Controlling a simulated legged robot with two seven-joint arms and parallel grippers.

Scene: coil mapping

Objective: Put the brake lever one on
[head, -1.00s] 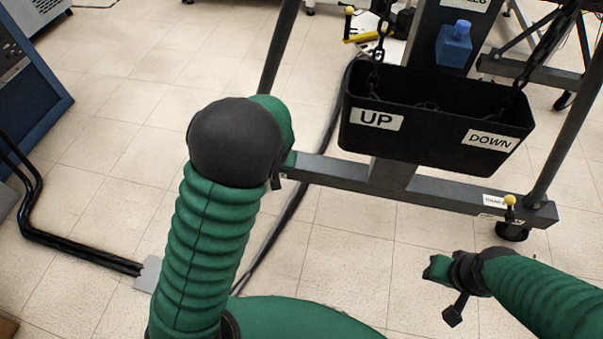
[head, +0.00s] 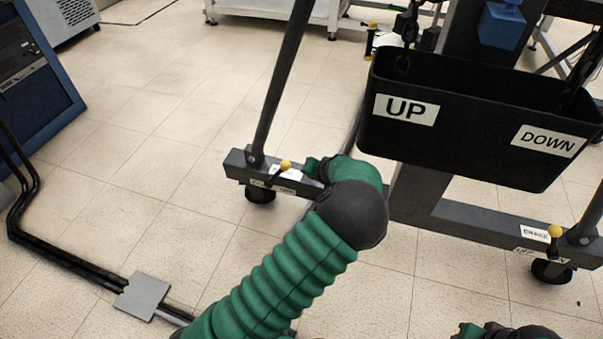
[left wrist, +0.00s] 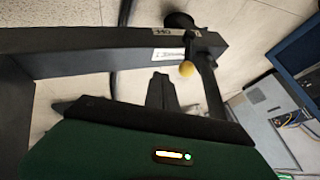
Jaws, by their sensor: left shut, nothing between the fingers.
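A brake lever with a yellow knob (head: 285,166) sits on the left end of the grey frame's base bar. In the left wrist view the same kind of knob (left wrist: 186,69) shows beside white labels too small to read. My left gripper (left wrist: 160,82) is shut and empty, its grey fingertips just left of the knob, seemingly apart from it. In the head view my left arm's end reaches the bar near this lever, its fingers mostly hidden. A second yellow-knobbed lever (head: 554,231) is at the bar's right end. My right gripper is outside the picture.
A black bin (head: 470,120) marked UP and DOWN hangs on chains above the bar. A slanted post (head: 280,80) rises by the left lever. Black cables (head: 70,265) and a grey plate (head: 142,296) lie on the floor at left. Tiled floor between is clear.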

